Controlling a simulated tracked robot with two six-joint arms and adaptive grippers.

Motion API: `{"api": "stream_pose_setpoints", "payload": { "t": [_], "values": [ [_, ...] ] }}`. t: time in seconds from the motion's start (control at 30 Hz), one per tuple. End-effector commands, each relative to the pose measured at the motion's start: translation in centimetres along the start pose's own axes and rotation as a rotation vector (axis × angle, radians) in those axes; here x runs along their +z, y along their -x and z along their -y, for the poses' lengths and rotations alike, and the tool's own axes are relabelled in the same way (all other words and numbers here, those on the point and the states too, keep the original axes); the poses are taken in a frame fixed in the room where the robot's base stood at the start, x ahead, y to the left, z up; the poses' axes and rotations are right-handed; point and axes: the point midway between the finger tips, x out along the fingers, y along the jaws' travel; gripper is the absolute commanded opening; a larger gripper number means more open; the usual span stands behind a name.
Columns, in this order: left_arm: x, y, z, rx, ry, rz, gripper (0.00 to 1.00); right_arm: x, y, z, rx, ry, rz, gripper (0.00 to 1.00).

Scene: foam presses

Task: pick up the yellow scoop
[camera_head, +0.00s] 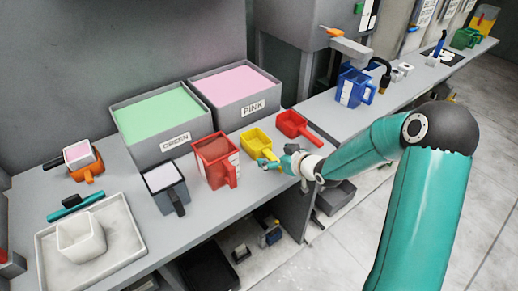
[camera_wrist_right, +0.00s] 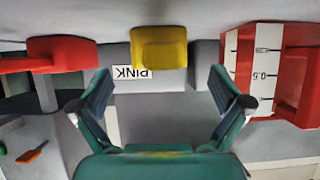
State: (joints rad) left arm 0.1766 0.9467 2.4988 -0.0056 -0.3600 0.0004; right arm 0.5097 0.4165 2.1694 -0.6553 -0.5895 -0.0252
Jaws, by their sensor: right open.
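The yellow scoop (camera_head: 255,139) lies on the grey bench in front of the bin labelled PINK, its handle toward the bench's front edge. My right gripper (camera_head: 279,163) is at the handle end of the scoop in the head view. In the right wrist view the yellow scoop (camera_wrist_right: 158,47) shows beyond and between the two spread fingers of the gripper (camera_wrist_right: 160,88). Nothing is held between the fingers. Whether a finger touches the handle I cannot tell. My left gripper is not in view.
A red measuring jug (camera_head: 213,160) stands left of the scoop, and a red scoop (camera_head: 292,124) lies to its right. The PINK bin (camera_head: 262,108) and GREEN bin (camera_head: 135,147) stand behind. A blue jug (camera_head: 354,89) is farther right. Free bench lies beyond the red scoop.

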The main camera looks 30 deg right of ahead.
Motion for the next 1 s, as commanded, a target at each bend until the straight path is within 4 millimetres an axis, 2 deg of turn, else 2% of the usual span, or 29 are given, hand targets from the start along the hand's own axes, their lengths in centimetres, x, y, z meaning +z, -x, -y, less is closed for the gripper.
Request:
{"api": "stream_pose_setpoints", "payload": {
  "t": [0.17,0.53,0.83,1.0],
  "values": [
    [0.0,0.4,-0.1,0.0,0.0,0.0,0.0,-0.1,-0.8,0.0,-0.001,0.0,0.001,1.0],
    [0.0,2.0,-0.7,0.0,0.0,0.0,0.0,-0.4,-5.1,-0.1,-0.001,0.0,0.0,1.0],
    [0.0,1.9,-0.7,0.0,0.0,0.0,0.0,-0.3,-5.5,-0.2,0.001,0.0,0.0,1.0],
    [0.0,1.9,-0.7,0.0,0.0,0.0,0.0,-0.3,-5.5,-0.2,0.001,0.0,0.0,0.72]
  ]
}}
